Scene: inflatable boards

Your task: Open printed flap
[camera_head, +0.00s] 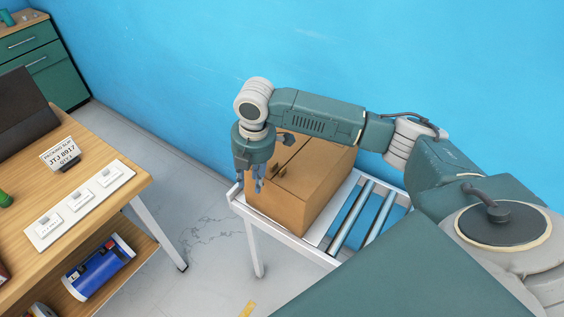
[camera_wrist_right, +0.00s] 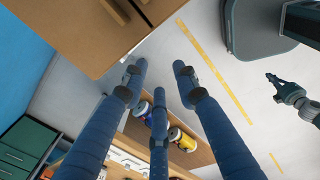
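A brown cardboard box (camera_head: 308,190) stands at the left end of the roller stand, its top crossed by a dark seam. No print on a flap can be made out. My right gripper (camera_head: 255,186) hangs fingers down at the box's left front side, hiding part of it. In the right wrist view, its blue fingers (camera_wrist_right: 158,72) are spread with nothing between them, and the box (camera_wrist_right: 75,35) is at the upper left, apart from the fingertips. What looks like my left gripper (camera_wrist_right: 280,88) is small at the right of that view; its opening is unclear.
The white-framed roller stand (camera_head: 290,236) holds the box against the blue wall. A wooden table (camera_head: 110,215) at left holds a sign (camera_head: 60,154) and a white label panel (camera_head: 80,205); a blue container (camera_head: 100,267) lies on its lower shelf. Floor between is clear.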

